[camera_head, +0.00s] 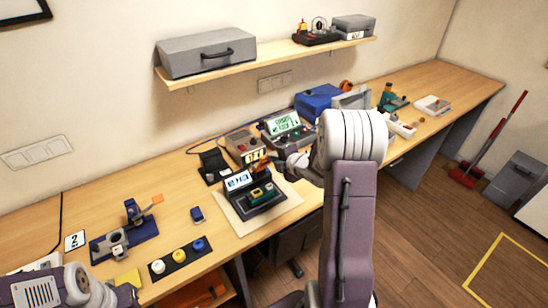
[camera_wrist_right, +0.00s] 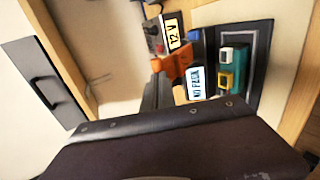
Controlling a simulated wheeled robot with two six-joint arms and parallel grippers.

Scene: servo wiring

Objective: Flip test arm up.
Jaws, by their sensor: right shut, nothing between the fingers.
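The dark tester (camera_head: 262,205) stands on a pale mat on the bench, with a lit display (camera_head: 238,181) and a teal-and-yellow part on its front. In the right wrist view its display (camera_wrist_right: 195,83) reads roughly "NO PECK". An orange lever-like part (camera_head: 260,166), which looks like the test arm, is behind the display; it also shows in the right wrist view (camera_wrist_right: 181,68). My right gripper (camera_head: 268,165) is shut and empty close beside this orange part; contact cannot be told. My left gripper (camera_head: 124,295) is low at the left, its fingers hardly visible.
A "12 V" supply (camera_wrist_right: 172,33) and a meter with a green screen (camera_head: 284,124) stand behind the tester. A shelf (camera_head: 275,62) hangs above.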

